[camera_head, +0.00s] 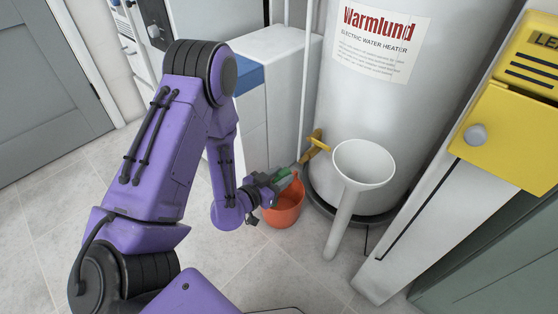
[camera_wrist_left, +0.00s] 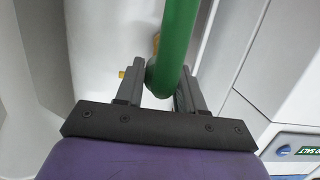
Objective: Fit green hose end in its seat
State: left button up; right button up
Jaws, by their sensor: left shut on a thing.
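The green hose (camera_wrist_left: 178,40) comes down from the top of the left wrist view and ends between the fingers of my left gripper (camera_wrist_left: 158,88). In the head view only a short green piece (camera_head: 284,175) shows at the left gripper (camera_head: 288,174), which is shut on it. The gripper is low beside the white water heater (camera_head: 335,105), close to a yellow tap (camera_head: 316,146) on the heater. Whether the hose touches the tap is hidden. My right gripper is out of view.
An orange bucket (camera_head: 285,212) stands on the floor just below the gripper. A white cabinet (camera_head: 275,55) is behind my arm. A yellow-topped unit (camera_head: 505,140) stands at the right. The tiled floor in front is clear.

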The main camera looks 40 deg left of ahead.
aim_at(301, 161)
pick_arm(q)
jog(key=shift+a+f, duration=0.2)
jog(key=shift+f, duration=0.75)
jog(key=shift+w+r, duration=0.2)
jog(key=shift+w, duration=0.2)
jog(key=shift+r+x, duration=0.25)
jog(key=shift+x, duration=0.85)
jog(key=shift+r+x, duration=0.2)
jog(key=shift+x, duration=0.9)
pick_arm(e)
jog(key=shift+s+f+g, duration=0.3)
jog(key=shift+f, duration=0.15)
pick_arm(q)
jog(key=shift+w, duration=0.1)
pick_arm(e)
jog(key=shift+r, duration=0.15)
pick_arm(q)
jog(key=shift+r+p+x, duration=0.2)
jog(key=shift+x, duration=0.85)
jog(key=shift+r+p+x, duration=0.15)
jog(key=shift+r+x, duration=0.05)
jog(key=shift+x, duration=0.8)
jog(key=shift+w+d, duration=0.1)
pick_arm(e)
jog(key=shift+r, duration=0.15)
